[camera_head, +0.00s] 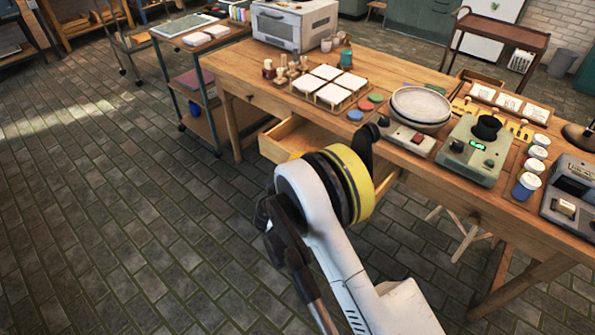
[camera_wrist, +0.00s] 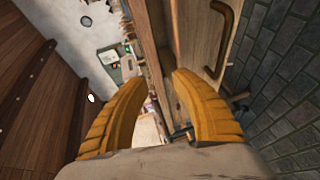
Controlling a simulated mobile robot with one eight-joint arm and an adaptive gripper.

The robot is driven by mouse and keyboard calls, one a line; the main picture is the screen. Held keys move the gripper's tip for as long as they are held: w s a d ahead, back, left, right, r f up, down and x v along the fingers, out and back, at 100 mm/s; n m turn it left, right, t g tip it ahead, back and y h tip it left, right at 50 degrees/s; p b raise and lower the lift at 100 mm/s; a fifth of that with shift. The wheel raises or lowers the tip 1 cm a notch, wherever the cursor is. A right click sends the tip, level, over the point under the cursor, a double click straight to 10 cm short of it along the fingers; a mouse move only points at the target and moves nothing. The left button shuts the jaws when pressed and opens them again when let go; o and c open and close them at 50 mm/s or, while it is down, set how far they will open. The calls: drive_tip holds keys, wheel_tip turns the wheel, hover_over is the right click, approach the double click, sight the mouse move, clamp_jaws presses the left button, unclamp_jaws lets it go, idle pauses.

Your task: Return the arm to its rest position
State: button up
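My gripper (camera_wrist: 157,82) shows in the wrist view as two orange ribbed fingers, spread apart with nothing held between them. A wooden front with a curved handle (camera_wrist: 224,40) lies just beyond the right finger; I cannot tell whether they touch. In the head view my white arm with its yellow and black band reaches up from the bottom, in front of the workbench. The gripper fingers cannot be made out there.
The wooden workbench (camera_head: 231,66) has an open drawer (camera_head: 290,136) beside my arm. On it stand white tiles (camera_head: 333,94), stacked plates (camera_head: 420,104), a green device (camera_head: 474,150) and paint jars (camera_head: 526,186). A shelf cart (camera_head: 190,97) stands left. The brick-paved floor at left is clear.

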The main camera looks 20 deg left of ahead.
drive_tip(key=shift+r, duration=0.15)
idle(0.3)
drive_tip(key=s+d+r+m+g+h, duration=0.1)
drive_tip(key=s+d+r+m+g, duration=0.3)
drive_tip(key=d+r, duration=0.85)
drive_tip(key=w+d+r+m+g+h, duration=0.15)
drive_tip(key=d+r+m, duration=0.35)
drive_tip(key=d+r, duration=0.75)
drive_tip(key=s+d+m+g, duration=0.2)
drive_tip(key=s+d+m, duration=0.2)
drive_tip(key=s+d, duration=1.05)
drive_tip(key=s+d+f+m+y, duration=0.1)
drive_tip(key=s+m, duration=0.1)
drive_tip(key=s, duration=0.5)
drive_tip(key=s+f+m+g+y, duration=0.1)
drive_tip(key=s+m, duration=0.1)
drive_tip(key=s, duration=0.4)
drive_tip(key=shift+s+d+f, duration=0.4)
